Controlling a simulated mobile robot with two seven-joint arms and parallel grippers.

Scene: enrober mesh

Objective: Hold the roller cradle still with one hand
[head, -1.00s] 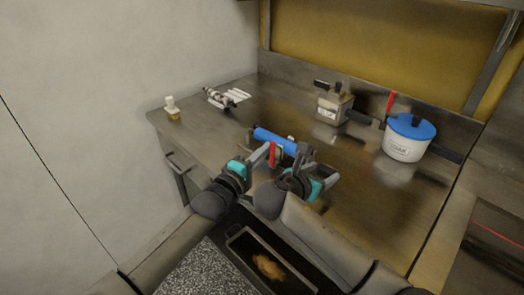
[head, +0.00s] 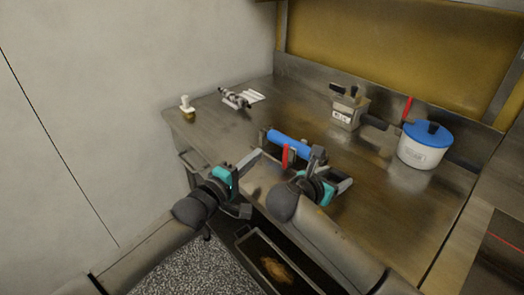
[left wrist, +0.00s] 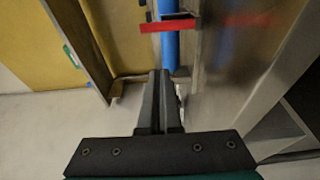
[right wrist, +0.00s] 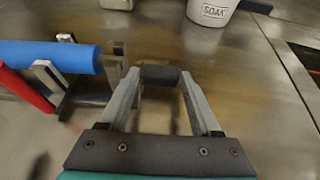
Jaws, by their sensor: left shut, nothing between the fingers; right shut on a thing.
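The roller cradle stands near the front edge of the steel worktop, with a blue roller (head: 290,143) and a red bar (head: 286,157) on a grey frame. Its blue roller also shows in the left wrist view (left wrist: 170,50) and the right wrist view (right wrist: 50,55). My right gripper (head: 332,167) is at the cradle's right end. In the right wrist view its fingers are shut on a dark cylindrical grip (right wrist: 160,75) beside the roller. My left gripper (left wrist: 159,75) is shut and empty, to the left of the cradle, its fingers pointing toward the red bar.
A white pot with a blue lid (head: 424,146) and a grey box-like container (head: 346,110) stand at the back right. A metal tool on a white cloth (head: 240,98) and a small bottle (head: 187,108) are at the back left. A dark tray (head: 268,260) lies below the front edge.

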